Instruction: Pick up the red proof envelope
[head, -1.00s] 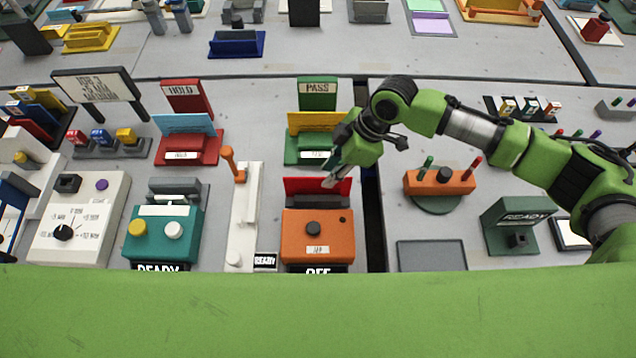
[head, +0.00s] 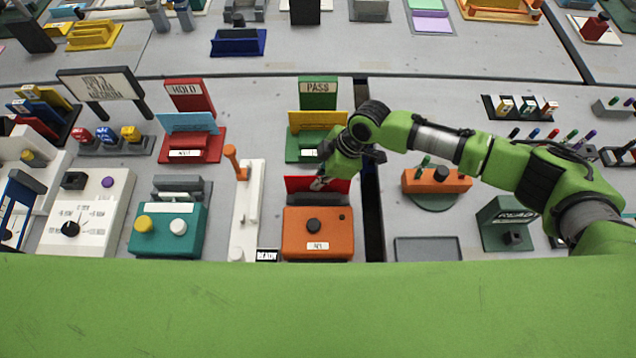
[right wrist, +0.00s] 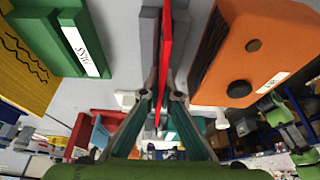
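The red proof envelope (head: 336,185) is a thin red card standing upright just behind an orange box (head: 318,232). In the right wrist view the envelope (right wrist: 166,45) shows edge-on and runs down between my fingers. My right gripper (head: 320,183) is at the envelope's upper edge, with a fingertip in front of its red face. In the right wrist view the two fingers (right wrist: 162,88) converge closely on either side of it; whether they press on it is unclear. My left gripper is not in view.
A green PASS stand (head: 318,92) with a yellow card (head: 318,119) is behind the envelope. A white fixture with an orange lever (head: 234,160) stands to the left. A dark gap in the table (head: 371,215) and an orange pen holder (head: 437,181) lie to the right.

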